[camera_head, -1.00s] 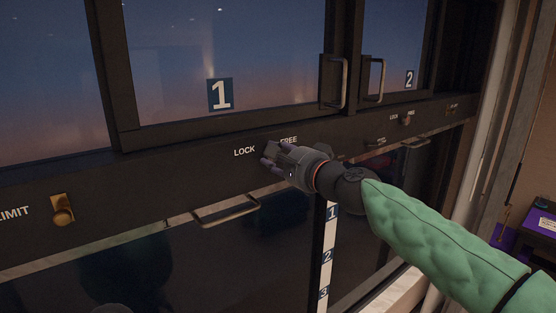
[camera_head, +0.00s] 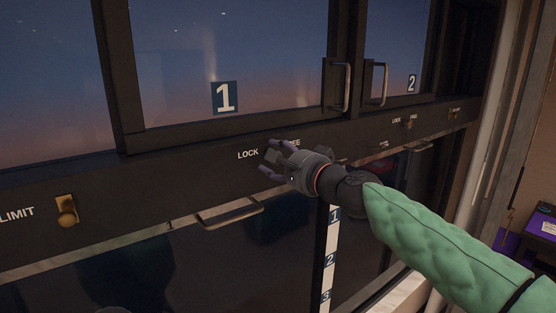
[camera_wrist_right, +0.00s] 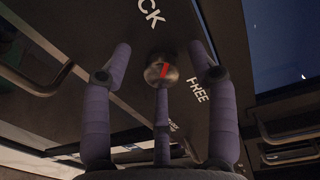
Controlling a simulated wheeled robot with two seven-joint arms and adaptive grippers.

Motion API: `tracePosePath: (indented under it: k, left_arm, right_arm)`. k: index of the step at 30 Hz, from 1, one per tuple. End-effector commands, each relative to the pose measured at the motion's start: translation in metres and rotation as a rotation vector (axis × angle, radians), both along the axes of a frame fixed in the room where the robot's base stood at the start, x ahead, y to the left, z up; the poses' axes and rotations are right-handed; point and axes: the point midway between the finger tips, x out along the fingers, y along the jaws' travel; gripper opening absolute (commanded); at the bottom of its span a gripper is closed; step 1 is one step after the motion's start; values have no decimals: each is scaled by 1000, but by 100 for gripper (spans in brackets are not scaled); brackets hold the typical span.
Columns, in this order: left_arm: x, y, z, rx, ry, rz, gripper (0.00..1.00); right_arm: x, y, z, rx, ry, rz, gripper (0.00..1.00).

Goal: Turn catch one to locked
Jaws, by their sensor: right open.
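Catch one is a round metal knob (camera_wrist_right: 154,74) with a red mark, on the dark rail between the LOCK and FREE labels. The red mark is short and slanted; I cannot tell which label it points to. My right gripper (camera_head: 270,159) is at the catch in the head view and mostly hides it. In the right wrist view my right gripper (camera_wrist_right: 161,58) is open, with fingers spread on both sides of the knob and a third finger below it. I cannot tell whether any finger touches it. My left gripper is not in view.
The dark rail (camera_head: 190,176) runs below the glass door marked 1 (camera_head: 224,97). A door handle (camera_head: 346,86) stands above right, and a lower handle (camera_head: 230,215) is below left. A brass knob (camera_head: 67,218) by LIMIT is at far left. Another catch (camera_head: 408,123) is farther right.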

Motion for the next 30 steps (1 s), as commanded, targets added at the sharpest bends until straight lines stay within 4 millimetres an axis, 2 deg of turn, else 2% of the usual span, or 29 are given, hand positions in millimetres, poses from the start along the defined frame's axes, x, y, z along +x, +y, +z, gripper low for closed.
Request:
tracePosePath:
  k: [8,21,30]
  left_arm:
    - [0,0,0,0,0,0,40]
    - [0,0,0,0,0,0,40]
    - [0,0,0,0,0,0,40]
  right_arm:
    - [-14,-11,1,1,-1,-1,59]
    - [-75,-53,5,0,-2,0,59]
    - [-97,-68,6,-1,-1,1,59]
